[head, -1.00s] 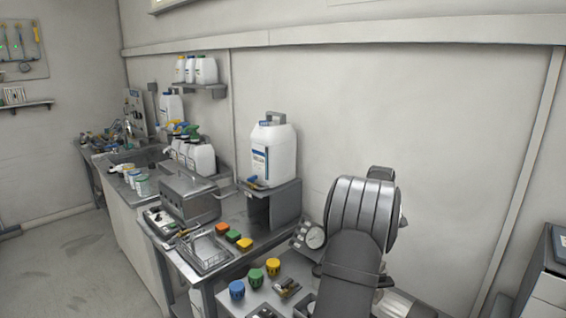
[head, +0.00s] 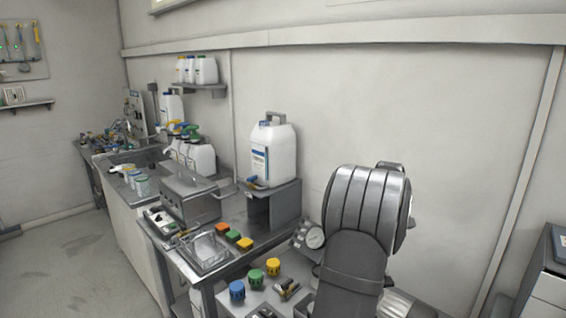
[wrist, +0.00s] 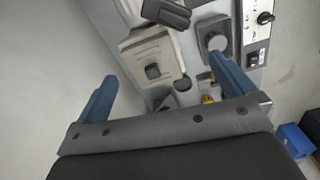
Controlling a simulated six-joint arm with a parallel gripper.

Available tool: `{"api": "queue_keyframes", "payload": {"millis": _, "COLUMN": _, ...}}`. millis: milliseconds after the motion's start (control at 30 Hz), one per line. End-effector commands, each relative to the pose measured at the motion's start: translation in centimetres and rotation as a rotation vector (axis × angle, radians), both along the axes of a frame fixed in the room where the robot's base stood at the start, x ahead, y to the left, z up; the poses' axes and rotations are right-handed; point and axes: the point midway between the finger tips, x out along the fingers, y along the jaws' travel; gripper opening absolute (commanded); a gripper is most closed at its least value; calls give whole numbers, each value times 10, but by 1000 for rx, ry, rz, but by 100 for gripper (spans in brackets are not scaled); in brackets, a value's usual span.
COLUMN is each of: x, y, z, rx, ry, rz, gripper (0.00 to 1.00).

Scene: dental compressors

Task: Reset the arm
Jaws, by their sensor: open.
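My gripper (wrist: 165,88) shows in the wrist view, with its two blue fingers spread wide apart and nothing between them. It hangs above equipment that includes a white container (wrist: 155,60) with a grey handle. In the head view my grey arm stands in the lower right, and its bulky links hide part of the bench; the gripper itself does not show there.
A large white canister (head: 272,152) stands on a grey stand. Blue, green and yellow caps (head: 255,277) sit on the lower bench beside my arm. The floor at left (head: 70,260) is clear.

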Motion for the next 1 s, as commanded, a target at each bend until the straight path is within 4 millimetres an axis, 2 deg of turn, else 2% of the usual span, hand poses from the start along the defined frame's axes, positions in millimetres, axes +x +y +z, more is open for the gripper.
{"api": "queue_keyframes", "payload": {"millis": 200, "x": 17, "y": 38, "z": -19, "rx": 1, "ry": 2, "rz": -61, "gripper": 100}}
{"api": "queue_keyframes", "payload": {"millis": 433, "x": 27, "y": 77, "z": -42, "rx": 1, "ry": 2, "rz": -137, "gripper": 100}}
{"api": "queue_keyframes", "payload": {"millis": 700, "x": 28, "y": 122, "z": -72, "rx": 0, "ry": 2, "rz": -238, "gripper": 100}}
{"api": "queue_keyframes", "payload": {"millis": 1000, "x": 20, "y": 170, "z": -107, "rx": 1, "ry": 3, "rz": -360, "gripper": 100}}
